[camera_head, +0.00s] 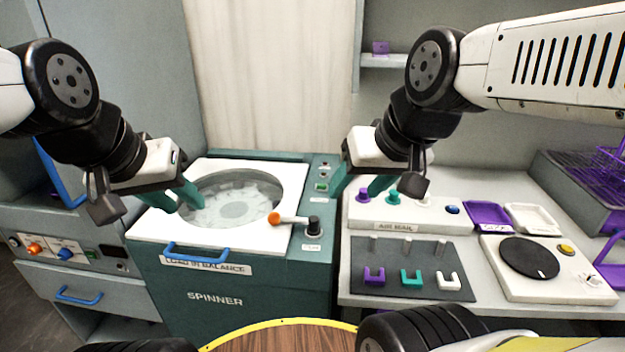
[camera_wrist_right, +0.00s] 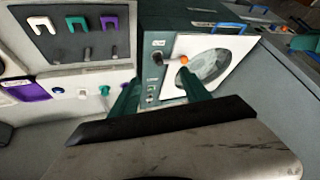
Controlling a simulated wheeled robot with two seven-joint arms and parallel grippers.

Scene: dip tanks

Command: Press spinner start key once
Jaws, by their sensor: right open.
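The teal spinner (camera_head: 216,299) has a white lid (camera_head: 147,226) with a round window, shown shut. The green key also shows in the right wrist view (camera_wrist_right: 151,90), between my fingers. My right gripper (camera_head: 358,189) is open and empty, above and just right of the strip; it also shows in the wrist view (camera_wrist_right: 160,92). My left gripper (camera_head: 174,201) looks open and empty over the lid's left side.
An orange-tipped lever (camera_head: 287,218) and a black knob (camera_head: 314,226) stand at the lid's right front. A blue handle (camera_head: 208,252) is on the front. Right of the spinner are a white block with coloured knobs (camera_head: 363,195), a dark mat (camera_head: 388,283) and a turntable (camera_head: 529,258).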

